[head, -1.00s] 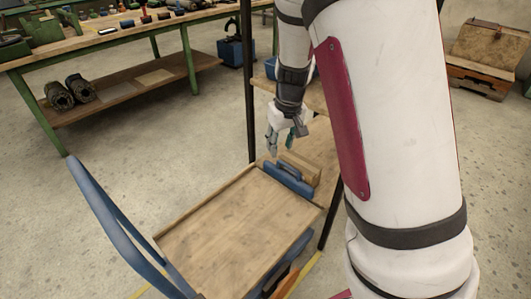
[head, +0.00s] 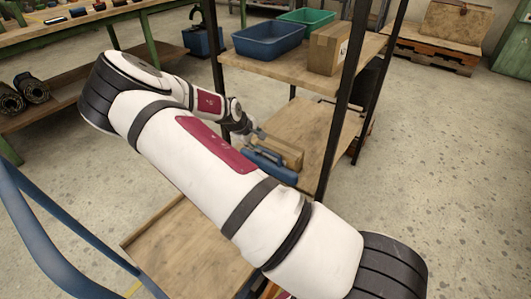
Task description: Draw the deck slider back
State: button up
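The deck slider, a blue bar with a raised handle (head: 270,166), lies at the far end of the cart's wooden deck (head: 190,245). A cardboard box (head: 284,152) is right behind it, on the rack's lower shelf side. My gripper (head: 258,134) is just above and behind the slider's left part, small and partly hidden by my arm. My white arm crosses the picture and hides much of the deck.
The cart's blue push handle (head: 40,235) stands at the left. A dark-posted rack with wooden shelves (head: 318,130) stands beyond the deck, holding a blue bin (head: 268,39), a green bin (head: 306,17) and a box (head: 328,48). Open floor (head: 440,180) lies to the right.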

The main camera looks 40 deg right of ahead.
aim_at(269, 152)
jog(key=b+x, duration=0.3)
jog(key=x, duration=0.9)
jog(key=shift+s, duration=0.1)
jog(key=shift+c, duration=0.6)
grip_shut()
